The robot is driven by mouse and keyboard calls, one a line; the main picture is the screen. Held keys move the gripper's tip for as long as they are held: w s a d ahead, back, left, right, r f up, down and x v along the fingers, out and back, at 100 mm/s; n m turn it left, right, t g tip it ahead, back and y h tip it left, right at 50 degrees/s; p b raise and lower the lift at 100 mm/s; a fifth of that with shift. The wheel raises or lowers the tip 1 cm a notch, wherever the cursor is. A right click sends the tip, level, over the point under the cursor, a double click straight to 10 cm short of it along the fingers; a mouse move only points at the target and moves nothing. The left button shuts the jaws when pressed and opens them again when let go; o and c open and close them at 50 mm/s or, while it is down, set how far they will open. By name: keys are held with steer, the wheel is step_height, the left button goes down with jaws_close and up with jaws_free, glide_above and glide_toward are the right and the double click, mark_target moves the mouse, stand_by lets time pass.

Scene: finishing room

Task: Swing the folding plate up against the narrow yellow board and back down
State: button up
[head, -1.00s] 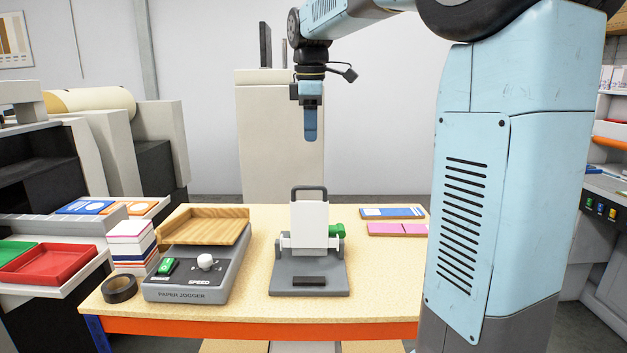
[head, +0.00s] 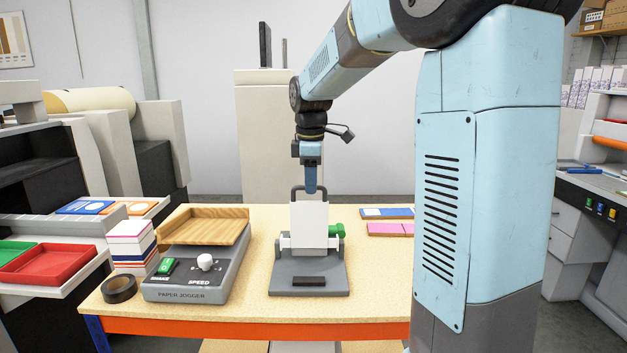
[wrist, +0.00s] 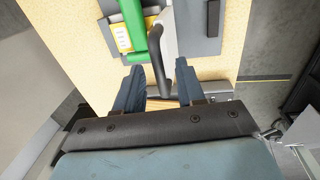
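A white plate (head: 309,215) stands upright on a grey base (head: 280,283) on the table, with a dark loop handle (head: 309,187) at its top. I take it to be the folding plate. In the wrist view a narrow yellow board (wrist: 123,38) with small markings lies beside a green part (wrist: 134,22), partly hidden by it. My gripper (head: 311,191) points down at the handle's top. In the wrist view my gripper (wrist: 159,66) is open, its two fingers on either side of the grey handle bar (wrist: 157,45); I cannot tell whether they touch it.
A paper jogger (head: 190,285) with a wooden tray (head: 205,228) stands left of the device. A tape roll (head: 119,289) and a card stack (head: 132,240) are further left. Blue (head: 386,213) and pink (head: 390,229) pads lie to the right. The table front is clear.

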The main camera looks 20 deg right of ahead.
steer(key=shift+f, duration=0.1)
steer(key=shift+c, duration=0.4)
jaws_close()
